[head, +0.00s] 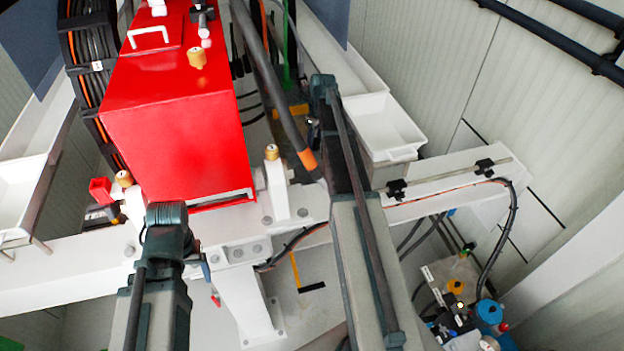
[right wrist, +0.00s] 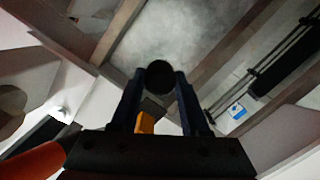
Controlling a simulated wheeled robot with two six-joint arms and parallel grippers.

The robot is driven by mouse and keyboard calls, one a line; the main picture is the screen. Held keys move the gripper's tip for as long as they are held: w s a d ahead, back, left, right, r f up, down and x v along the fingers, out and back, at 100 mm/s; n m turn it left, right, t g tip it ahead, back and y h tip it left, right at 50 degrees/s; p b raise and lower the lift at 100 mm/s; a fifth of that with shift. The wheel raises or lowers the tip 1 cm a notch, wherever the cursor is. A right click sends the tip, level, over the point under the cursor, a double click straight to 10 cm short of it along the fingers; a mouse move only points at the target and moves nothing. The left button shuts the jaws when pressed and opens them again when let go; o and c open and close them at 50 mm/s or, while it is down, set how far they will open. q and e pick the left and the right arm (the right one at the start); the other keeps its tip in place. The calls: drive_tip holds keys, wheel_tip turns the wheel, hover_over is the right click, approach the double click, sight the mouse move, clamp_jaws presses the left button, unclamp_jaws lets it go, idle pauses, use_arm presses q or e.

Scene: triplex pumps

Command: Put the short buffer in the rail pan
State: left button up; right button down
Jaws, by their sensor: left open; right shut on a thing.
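My right gripper (right wrist: 160,95) is shut on a dark, round-ended piece, likely the short buffer (right wrist: 159,77). A white open pan (head: 405,140), likely the rail pan, is fixed beside the white rail, to the right of my right arm. It looks empty. My left arm stands at lower left in the head view; I cannot make out its fingers.
A red machine housing (head: 180,150) fills the upper left. A dark tube with an orange tip (head: 306,159) hangs just left of my right arm. A white beam (head: 440,183) crosses the scene with brass-topped posts (head: 278,185). Another white tray (head: 18,195) is at far left.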

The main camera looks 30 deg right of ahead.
use_arm(q)
drive_tip(key=shift+f+b, duration=0.75)
drive_tip(key=shift+f, duration=0.65)
use_arm(e)
drive_tip(key=shift+f, duration=1.45)
use_arm(q)
wheel_tip(320, 180, down, 10)
drive_tip(key=b, duration=1)
use_arm(e)
wheel_tip(320, 180, down, 10)
drive_tip(key=shift+f, duration=0.1)
drive_tip(key=shift+c, duration=2)
unclamp_jaws()
use_arm(q)
drive_tip(key=shift+f, duration=0.1)
wheel_tip(320, 180, up, 12)
drive_tip(key=p, duration=1.2)
use_arm(e)
drive_tip(key=r, duration=0.4)
drive_tip(key=s+r, duration=0.1)
drive_tip(key=r, duration=0.7)
drive_tip(key=shift+s+d+r, duration=0.15)
drive_tip(key=shift+d+r, duration=0.05)
drive_tip(key=shift+d, duration=0.05)
